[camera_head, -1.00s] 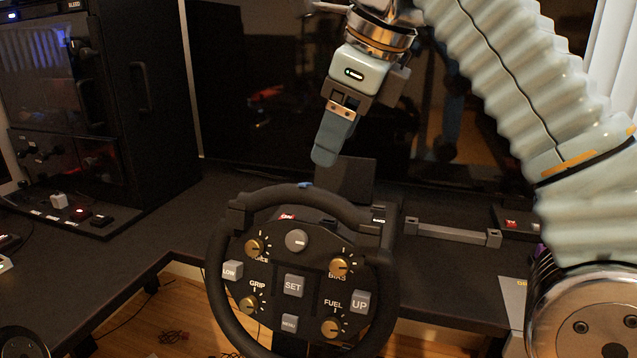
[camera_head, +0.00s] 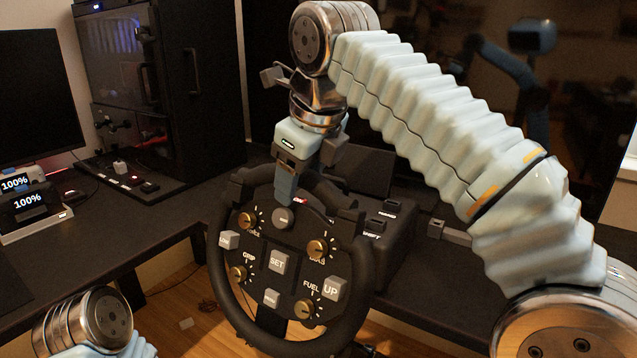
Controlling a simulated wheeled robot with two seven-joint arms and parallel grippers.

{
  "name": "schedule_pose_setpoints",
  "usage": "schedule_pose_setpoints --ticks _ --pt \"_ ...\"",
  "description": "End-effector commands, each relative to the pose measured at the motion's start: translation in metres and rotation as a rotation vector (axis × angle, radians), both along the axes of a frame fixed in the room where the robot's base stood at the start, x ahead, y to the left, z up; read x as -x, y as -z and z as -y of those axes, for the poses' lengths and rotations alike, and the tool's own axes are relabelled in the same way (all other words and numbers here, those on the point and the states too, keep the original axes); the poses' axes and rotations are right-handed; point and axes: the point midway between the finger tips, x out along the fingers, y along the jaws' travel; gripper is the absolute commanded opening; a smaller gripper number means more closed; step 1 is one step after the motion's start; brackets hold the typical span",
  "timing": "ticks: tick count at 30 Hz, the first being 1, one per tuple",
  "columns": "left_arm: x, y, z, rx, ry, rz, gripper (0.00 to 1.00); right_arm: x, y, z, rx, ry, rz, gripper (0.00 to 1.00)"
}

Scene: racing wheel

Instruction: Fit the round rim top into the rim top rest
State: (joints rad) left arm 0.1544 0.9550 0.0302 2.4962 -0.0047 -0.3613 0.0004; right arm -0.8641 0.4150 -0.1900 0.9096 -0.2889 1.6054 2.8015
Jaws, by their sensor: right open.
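The racing wheel (camera_head: 357,290) stands upright at the desk's front edge. Its round rim top (camera_head: 327,190) is the dark arc across the wheel's upper end and sits in place there, partly hidden by my right gripper. My right gripper (camera_head: 286,190) points down at the middle of the rim top, with its fingertips just above the wheel's grey knob. It is open; I cannot tell whether it touches the rim. The rim top rest (camera_head: 450,231), a low grey bar with end posts, lies on the desk right of the wheel, partly hidden by my right arm. My left gripper is out of view.
A black cabinet (camera_head: 160,80) stands at the back left, with a small switch panel in front. A monitor (camera_head: 35,105) and a charging dock (camera_head: 32,215) are on the left desk. A black box (camera_head: 385,230) with small buttons sits behind the wheel.

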Motion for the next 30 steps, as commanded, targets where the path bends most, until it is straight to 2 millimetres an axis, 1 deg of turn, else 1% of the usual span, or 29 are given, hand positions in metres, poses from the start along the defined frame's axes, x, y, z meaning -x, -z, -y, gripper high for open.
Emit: schedule_pose_setpoints --ticks 2,11,14,15,23,30 --pt "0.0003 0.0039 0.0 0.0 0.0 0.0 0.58 0.0013 0.0036 -0.0026 0.0 0.0 0.001 0.63" --pt "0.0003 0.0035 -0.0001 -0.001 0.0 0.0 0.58 0.0019 0.0031 -0.0039 -0.001 0.001 0.001 0.63" --pt "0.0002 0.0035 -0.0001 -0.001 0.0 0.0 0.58 0.0018 0.0031 -0.0038 -0.001 0.001 0.001 0.49" --pt "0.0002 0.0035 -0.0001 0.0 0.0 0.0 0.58 0.0018 0.0031 -0.0038 -0.001 0.001 0.001 0.43" --pt "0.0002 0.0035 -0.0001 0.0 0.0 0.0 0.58 0.0019 0.0032 -0.0038 -0.001 0.001 0.001 0.03" --pt "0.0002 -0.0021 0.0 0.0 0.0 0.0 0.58 0.0007 -0.0026 -0.0029 -0.001 0.002 0.001 0.02"
